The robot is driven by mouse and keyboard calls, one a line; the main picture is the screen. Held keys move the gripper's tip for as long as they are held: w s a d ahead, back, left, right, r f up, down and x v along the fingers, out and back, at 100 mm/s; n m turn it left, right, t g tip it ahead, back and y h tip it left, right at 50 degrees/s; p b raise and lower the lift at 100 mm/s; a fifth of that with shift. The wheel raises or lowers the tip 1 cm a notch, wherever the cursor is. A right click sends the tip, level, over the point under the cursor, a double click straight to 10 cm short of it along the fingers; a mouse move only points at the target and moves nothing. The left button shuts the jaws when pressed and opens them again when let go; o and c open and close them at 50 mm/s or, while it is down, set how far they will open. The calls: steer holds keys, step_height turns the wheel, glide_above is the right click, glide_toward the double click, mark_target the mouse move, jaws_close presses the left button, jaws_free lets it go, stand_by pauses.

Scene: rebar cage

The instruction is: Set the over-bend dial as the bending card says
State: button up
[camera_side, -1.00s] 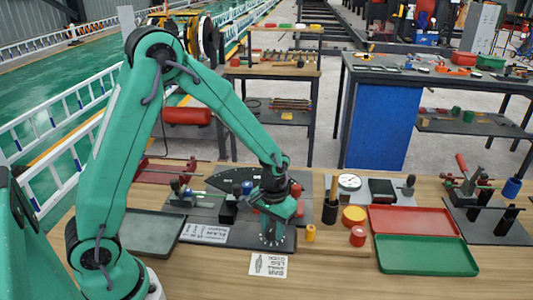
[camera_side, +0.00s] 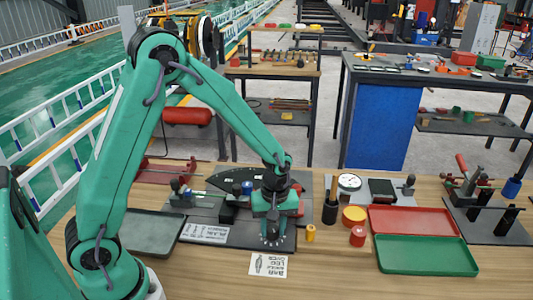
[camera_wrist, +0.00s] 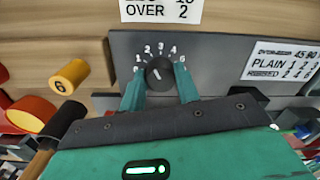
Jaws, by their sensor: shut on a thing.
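The over-bend dial (camera_wrist: 160,73) is a dark round knob on a grey plate, with numbers up to 6 arched around it in the wrist view. My gripper (camera_wrist: 160,90) is shut on the knob, one green finger on each side. A pale mark on the knob points up and left, toward the low numbers; I cannot tell exactly which. The bending card (camera_wrist: 160,10) is cut off at the top of the wrist view, and its line "OVER 2" reads clearly. In the side view the card (camera_side: 268,265) lies in front of the plate, below my gripper (camera_side: 272,238).
A label (camera_wrist: 287,62) on the plate lists PLAIN 1 2 3 and a second row 2 4 6. A yellow cylinder (camera_side: 311,233) and a red one (camera_side: 357,236) stand close on the right. Red (camera_side: 412,219) and green (camera_side: 425,255) trays lie farther right, a grey tray (camera_side: 150,233) left.

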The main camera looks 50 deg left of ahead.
mark_target(274, 228)
steer(key=shift+w+n, duration=0.15)
steer(key=shift+n, duration=0.25)
steer(key=o, duration=1)
steer(key=shift+c, duration=0.2)
steer(key=shift+r, duration=0.15)
steer(key=shift+r, duration=3.8)
steer(key=shift+r, duration=0.1)
